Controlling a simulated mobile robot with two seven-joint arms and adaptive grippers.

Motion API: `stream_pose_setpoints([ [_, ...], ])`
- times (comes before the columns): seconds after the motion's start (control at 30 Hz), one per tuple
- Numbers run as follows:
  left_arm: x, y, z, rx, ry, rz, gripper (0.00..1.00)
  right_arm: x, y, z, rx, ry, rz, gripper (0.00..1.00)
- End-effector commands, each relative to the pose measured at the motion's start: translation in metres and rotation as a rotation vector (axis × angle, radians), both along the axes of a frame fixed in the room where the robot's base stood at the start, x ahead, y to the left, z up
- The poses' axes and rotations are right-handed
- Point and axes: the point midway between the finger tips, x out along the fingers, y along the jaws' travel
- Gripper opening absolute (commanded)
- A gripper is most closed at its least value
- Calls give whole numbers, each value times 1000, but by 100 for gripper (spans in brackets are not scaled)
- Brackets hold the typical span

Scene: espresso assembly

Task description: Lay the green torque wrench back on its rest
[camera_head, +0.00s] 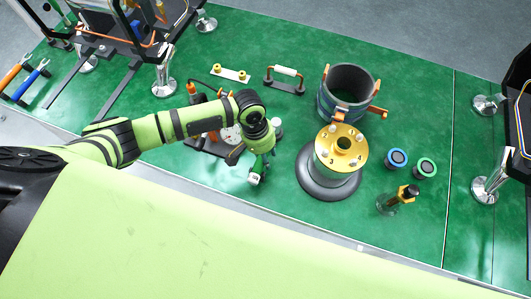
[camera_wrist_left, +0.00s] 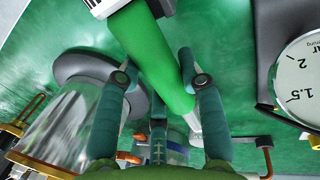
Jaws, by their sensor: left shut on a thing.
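A pale end piece shows at the top and a silvery shaft at the lower end. In the head view my left gripper (camera_head: 257,158) holds the wrench (camera_head: 256,171) above the green bench, left of the gold-topped cylinder (camera_head: 341,149). The fingers hide part of it. My right gripper is not in view.
A pressure gauge (camera_wrist_left: 300,85) stands close on the right in the wrist view. Behind the gold-topped cylinder is a dark open cylinder (camera_head: 326,105) with orange handles.

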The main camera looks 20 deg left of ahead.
Motion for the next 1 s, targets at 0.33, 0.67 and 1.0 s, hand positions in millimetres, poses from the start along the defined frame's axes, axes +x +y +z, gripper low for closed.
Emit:
stream_pose_setpoints([
  [0.33, 0, 0, -6, 0, -1, -1, 66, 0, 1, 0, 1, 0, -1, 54],
  [0.67, 0, 1, -4, 0, 1, 0, 66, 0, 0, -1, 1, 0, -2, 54],
  [1.0, 5, 13, 55, -2, -5, 0, 66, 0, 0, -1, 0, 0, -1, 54],
])
